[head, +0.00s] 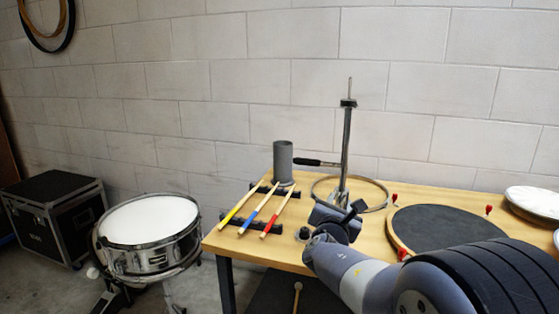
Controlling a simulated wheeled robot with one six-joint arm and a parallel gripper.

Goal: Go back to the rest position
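My arm reaches in from the lower right over the front of the wooden bench (284,246). Its end, with my gripper (352,211), is low over the bench's front edge, in front of the metal stand (346,150). The fingers are small and dark and partly hidden by my own wrist, so I cannot tell whether they are open or shut. I see no object clearly held. Three drumsticks with yellow (241,203), blue (261,208) and red (279,215) marks lie side by side on black rests, left of my gripper.
A grey cup (283,162) stands behind the sticks. A hoop (376,184) lies around the stand's base. A round dark pad (440,228) and a white drumhead (538,199) lie to the right. A snare drum (148,220) and a black case (45,212) stand left of the bench.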

